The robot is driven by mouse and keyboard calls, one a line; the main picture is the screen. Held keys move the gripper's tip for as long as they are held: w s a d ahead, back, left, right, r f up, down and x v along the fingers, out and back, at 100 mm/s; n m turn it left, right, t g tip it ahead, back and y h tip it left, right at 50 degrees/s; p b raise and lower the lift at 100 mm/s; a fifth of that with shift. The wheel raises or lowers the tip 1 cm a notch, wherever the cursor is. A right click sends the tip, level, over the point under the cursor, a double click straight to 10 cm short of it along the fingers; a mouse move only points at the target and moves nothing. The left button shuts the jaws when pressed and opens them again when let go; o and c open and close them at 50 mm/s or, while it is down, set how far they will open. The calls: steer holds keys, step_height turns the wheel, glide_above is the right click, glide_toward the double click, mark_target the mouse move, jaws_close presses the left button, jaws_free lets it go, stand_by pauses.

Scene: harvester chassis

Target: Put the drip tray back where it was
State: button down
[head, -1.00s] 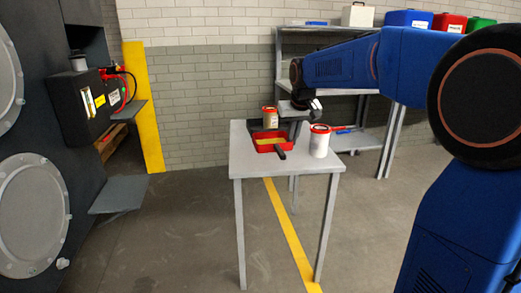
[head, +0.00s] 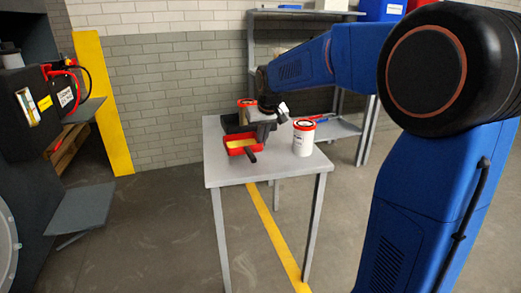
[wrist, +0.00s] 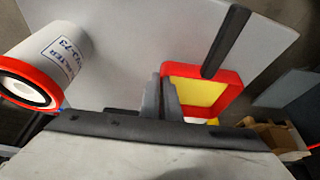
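The red tray (head: 243,138), which I take to be the drip tray, lies on the grey table (head: 225,177). It has a yellow inside and a dark handle (head: 251,156) pointing toward the front. My gripper (head: 267,133) points down at the tray's right side. In the wrist view, the tray (wrist: 235,97) is just right of my gripper's fingers (wrist: 165,97), with its handle toward the top. The fingers look close together, beside the tray's near rim. Their tips are partly hidden, so I cannot tell whether they grip the rim.
A white can with red lid (head: 303,140) stands right of my gripper. Grey ledges (head: 80,207) and a black box (head: 22,112) are at left. Shelves (head: 340,125) stand behind.

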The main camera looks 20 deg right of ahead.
mark_target(262, 148)
steer(key=shift+f, duration=1.9)
steer(key=c, duration=2)
jaws_free()
steer(key=shift+f, duration=0.1)
steer(key=v, duration=1.2)
steer(key=s+f, duration=0.4)
steer(key=s, duration=0.8)
steer(key=s+f, duration=0.5)
steer(key=s, duration=0.6)
steer(key=s+f, duration=0.4)
steer(key=s, duration=0.8)
steer(key=shift+s+d+f, duration=0.35)
steer(key=shift+f, duration=0.05)
